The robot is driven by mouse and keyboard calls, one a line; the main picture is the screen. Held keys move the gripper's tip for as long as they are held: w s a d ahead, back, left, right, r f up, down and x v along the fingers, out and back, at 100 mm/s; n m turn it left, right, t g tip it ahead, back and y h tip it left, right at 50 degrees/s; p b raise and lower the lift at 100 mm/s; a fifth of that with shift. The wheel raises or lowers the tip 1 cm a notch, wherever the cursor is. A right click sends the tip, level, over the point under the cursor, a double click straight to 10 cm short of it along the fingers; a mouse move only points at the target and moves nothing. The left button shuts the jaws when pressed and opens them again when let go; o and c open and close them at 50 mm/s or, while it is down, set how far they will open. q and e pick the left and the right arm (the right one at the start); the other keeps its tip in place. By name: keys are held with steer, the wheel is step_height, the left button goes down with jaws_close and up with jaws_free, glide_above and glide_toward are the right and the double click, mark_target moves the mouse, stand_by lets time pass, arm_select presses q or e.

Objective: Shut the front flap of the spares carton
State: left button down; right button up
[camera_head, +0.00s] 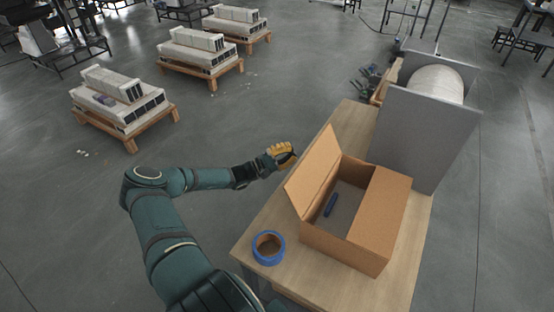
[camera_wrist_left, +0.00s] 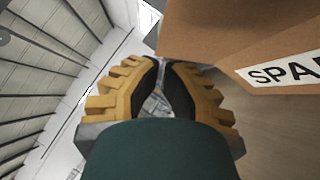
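The spares carton (camera_head: 342,246) is a brown cardboard box on a wooden table. One flap (camera_head: 313,171) stands raised on its left side, leaning slightly outward. The right flap (camera_head: 380,205) lies flat over part of the opening. My left gripper (camera_head: 288,154) is just left of the raised flap's far end, apart from it. In the left wrist view its yellow fingers (camera_wrist_left: 161,66) are nearly together with nothing between them. The carton (camera_wrist_left: 235,35) fills the upper right there, with a partly visible "SPA" label (camera_wrist_left: 286,72). My right gripper is out of view.
A dark blue object (camera_head: 330,204) lies inside the carton. A blue tape roll (camera_head: 269,248) sits on the table (camera_head: 345,290) near its left edge. A grey panelled unit (camera_head: 415,138) with a white roll stands behind the carton. Open floor lies left of the table.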

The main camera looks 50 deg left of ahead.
mark_target(316, 166)
arm_select(q)
steer(key=shift+w+d+r, duration=0.3)
steer(key=shift+d+r, duration=0.05)
steer(key=shift+d, duration=0.3)
steer(key=shift+w+d+r, duration=0.35)
steer(key=shift+d+r, duration=0.05)
steer(key=shift+d, duration=0.2)
steer(key=shift+w+d+r, duration=0.3)
steer(key=shift+d+r, duration=0.05)
steer(key=shift+d, duration=0.3)
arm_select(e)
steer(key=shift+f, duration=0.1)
arm_select(q)
steer(key=shift+w+d+r+m+g+p, duration=0.1)
steer(key=shift+d+r+m+g+p, duration=0.25)
steer(key=shift+m+p, duration=0.2)
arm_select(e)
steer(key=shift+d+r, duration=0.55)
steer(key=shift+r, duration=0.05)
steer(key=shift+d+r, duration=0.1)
